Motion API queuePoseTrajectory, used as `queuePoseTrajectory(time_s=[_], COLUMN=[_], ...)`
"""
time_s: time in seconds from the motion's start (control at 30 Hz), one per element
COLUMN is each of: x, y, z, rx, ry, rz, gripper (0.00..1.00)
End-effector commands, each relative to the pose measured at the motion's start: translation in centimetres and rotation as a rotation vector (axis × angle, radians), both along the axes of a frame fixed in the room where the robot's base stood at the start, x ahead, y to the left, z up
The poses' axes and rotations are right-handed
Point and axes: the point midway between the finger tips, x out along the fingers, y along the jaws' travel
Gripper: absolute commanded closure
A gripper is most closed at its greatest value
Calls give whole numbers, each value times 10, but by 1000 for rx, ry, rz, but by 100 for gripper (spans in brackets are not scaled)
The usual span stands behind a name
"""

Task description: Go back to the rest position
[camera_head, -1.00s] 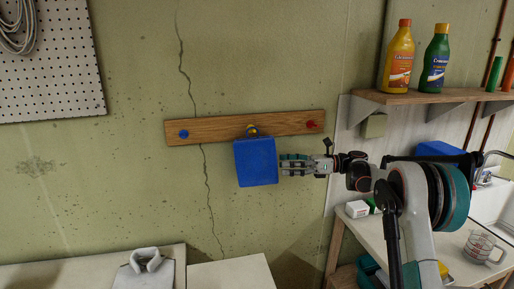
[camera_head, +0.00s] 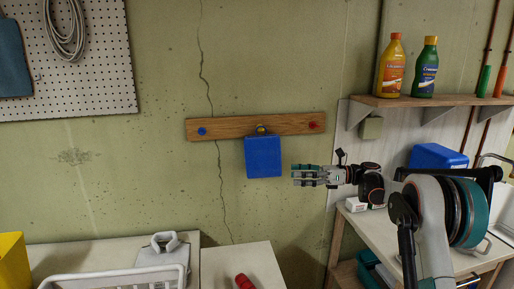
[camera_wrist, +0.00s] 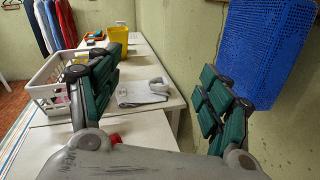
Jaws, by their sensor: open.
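My gripper (camera_head: 300,175) is in front of the wall, to the right of a blue perforated holder (camera_head: 263,157) and apart from it in the head view. The holder hangs from the middle yellow peg (camera_head: 262,129) of a wooden rail (camera_head: 228,129), which also bears a blue peg (camera_head: 202,131) and a red peg (camera_head: 313,125). In the wrist view my gripper (camera_wrist: 150,95) is open with nothing between its fingers. The blue holder (camera_wrist: 262,50) shows there at the upper right, beside the right finger.
A wooden shelf (camera_head: 440,101) with two bottles stands right of the rail. Below it is a white worktop (camera_head: 380,235) with a blue box (camera_head: 437,157). A white basket (camera_head: 115,278), a grey folded item (camera_head: 163,252) and a red object (camera_head: 244,282) are on the lower tables.

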Motion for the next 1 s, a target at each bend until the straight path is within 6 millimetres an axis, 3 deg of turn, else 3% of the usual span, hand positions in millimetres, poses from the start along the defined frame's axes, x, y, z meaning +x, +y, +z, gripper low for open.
queuePoseTrajectory(time_s=[0.27, 0.57, 0.77, 1.0], x=[7, 19, 25, 20], y=[6, 14, 15, -4], z=[31, 90, 150, 239], rx=[48, 157, 290, 575], ry=[29, 99, 192, 412], rz=[-71, -209, -349, -585], gripper=[28, 28, 28, 28])
